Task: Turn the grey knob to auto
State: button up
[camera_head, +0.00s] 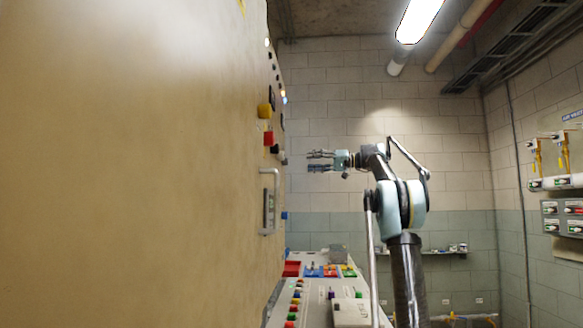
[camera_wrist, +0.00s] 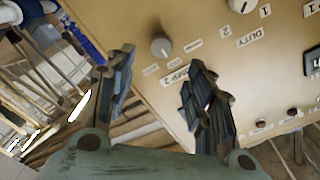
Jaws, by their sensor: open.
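A grey knob (camera_wrist: 161,47) sits on the beige panel (camera_wrist: 220,70) in the wrist view, at the upper middle, with small white labels around it that are too blurred to read surely. My gripper (camera_wrist: 160,82) is open, with its two dark fingers apart and nothing between them. The knob lies beyond the gap between the fingertips, and no finger touches it. In the head view my gripper (camera_head: 320,161) points left at the tall panel, with a gap between. The grey knob cannot be picked out there because the panel is seen nearly edge-on.
In the head view, yellow (camera_head: 264,109) and red (camera_head: 268,139) knobs and a handle (camera_head: 267,200) stick out of the panel. A console (camera_head: 315,296) with coloured buttons stands below my arm.

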aim_at(285, 162)
jog(key=a, duration=0.9)
jog(key=shift+w+a, duration=0.3)
jog(key=shift+a, duration=0.1)
jog(key=c, duration=1.1)
